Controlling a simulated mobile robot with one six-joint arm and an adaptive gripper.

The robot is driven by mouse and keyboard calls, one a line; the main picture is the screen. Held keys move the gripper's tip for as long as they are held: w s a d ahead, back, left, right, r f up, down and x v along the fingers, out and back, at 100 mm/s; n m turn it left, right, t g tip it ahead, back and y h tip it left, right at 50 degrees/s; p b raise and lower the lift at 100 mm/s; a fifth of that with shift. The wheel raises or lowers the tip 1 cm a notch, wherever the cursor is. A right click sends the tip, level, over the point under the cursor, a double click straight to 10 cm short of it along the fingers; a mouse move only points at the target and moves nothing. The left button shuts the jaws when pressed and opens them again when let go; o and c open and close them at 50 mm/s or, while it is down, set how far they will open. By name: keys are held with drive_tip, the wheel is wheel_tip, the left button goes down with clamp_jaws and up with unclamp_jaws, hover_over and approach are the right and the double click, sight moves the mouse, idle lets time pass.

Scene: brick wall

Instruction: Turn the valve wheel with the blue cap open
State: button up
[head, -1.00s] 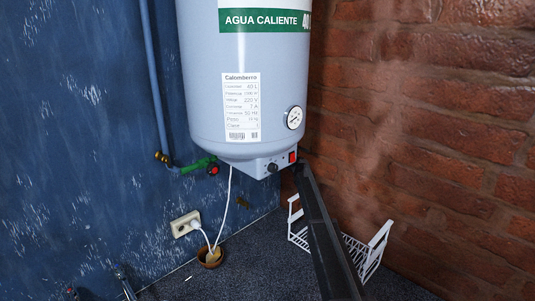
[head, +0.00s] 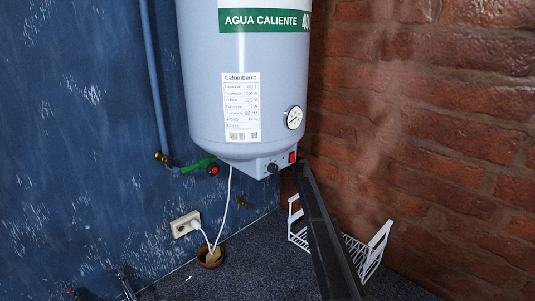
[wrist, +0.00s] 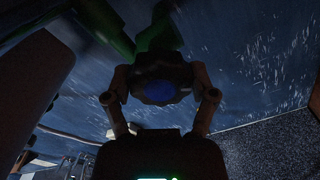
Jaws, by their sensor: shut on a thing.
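The valve wheel with the blue cap (wrist: 158,92) shows in the middle of the wrist view, dark, on a green fitting (wrist: 158,35). My gripper (wrist: 159,84) has one finger on each side of the wheel and is shut on it. The light is dim, so the wheel's exact turn angle is hard to tell. In the head view the blue cap and my gripper are hidden behind the water heater (head: 245,90). A different valve with a red cap (head: 213,170) sits on a green fitting at the heater's lower left.
My black arm rises past the heater's lower right. A white wire rack (head: 375,250) stands behind it near the brick wall (head: 440,150). A white cable runs from the heater to a wall socket (head: 186,224).

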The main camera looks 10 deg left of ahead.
drive_tip(key=n, duration=0.6)
drive_tip(key=shift+w, duration=0.1)
idle(0.6)
drive_tip(key=o, duration=1)
drive_tip(key=shift+o, duration=0.2)
drive_tip(key=shift+s+d, duration=0.15)
drive_tip(key=shift+s, duration=0.05)
drive_tip(key=v, duration=1.1)
drive_tip(key=shift+s+d, duration=0.2)
drive_tip(key=shift+d, duration=0.05)
